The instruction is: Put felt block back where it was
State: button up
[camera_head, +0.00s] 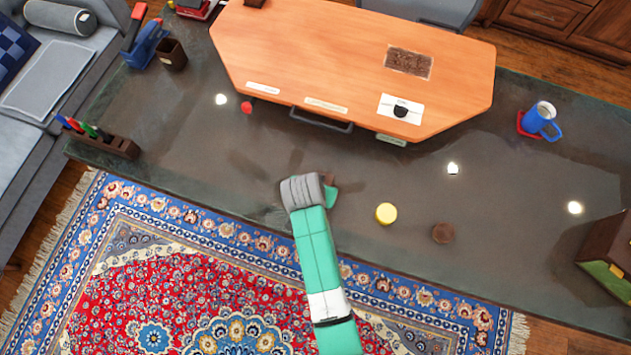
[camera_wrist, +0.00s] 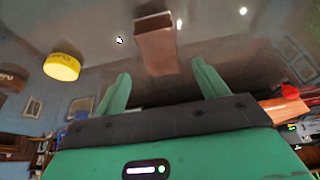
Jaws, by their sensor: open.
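My gripper (camera_wrist: 160,72) is open, with its two green fingers spread apart in the wrist view. In the head view my gripper (camera_head: 329,195) is low over the near part of the dark desk. A small brown patch (camera_head: 328,178) shows beside it, mostly hidden by my grey wrist. Whether the fingers touch the block cannot be told.
A yellow cylinder (camera_head: 386,213) and a brown round piece (camera_head: 443,233) stand on the dark desk (camera_head: 480,200) right of my gripper. A wooden board (camera_head: 330,60) lies behind. A blue mug (camera_head: 541,119) is at the right, a pen holder (camera_head: 110,143) at the left.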

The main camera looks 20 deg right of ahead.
jog(key=v, duration=0.3)
jog(key=shift+r, duration=0.15)
jog(key=w+a+r+n+t, duration=0.15)
jog(key=w+r+t, duration=0.25)
jog(key=r, duration=0.8)
jog(key=w+a+r+n+t, duration=0.1)
jog(key=w+a+r+t, duration=0.15)
jog(key=r, duration=0.95)
jog(key=w+a+r+n+t, duration=0.2)
jog(key=w+r+t, duration=0.25)
jog(key=r, duration=0.75)
jog(key=s+a+r+n+t+y, duration=0.1)
jog(key=s+r, duration=0.4)
jog(key=r, duration=0.5)
jog(key=s+a+r+n+t+y, duration=0.1)
jog(key=s+a+r+t, duration=0.2)
jog(key=r, duration=0.7)
jog(key=s+a+r+n+t+y, duration=0.1)
jog(key=s+a+r+n+t, duration=0.1)
jog(key=s+r+t, duration=0.4)
notch_tip(320, 180, up, 4)
jog(key=shift+s+r+t, duration=0.2)
jog(key=shift+s+t, duration=0.1)
jog(key=shift+s, duration=0.65)
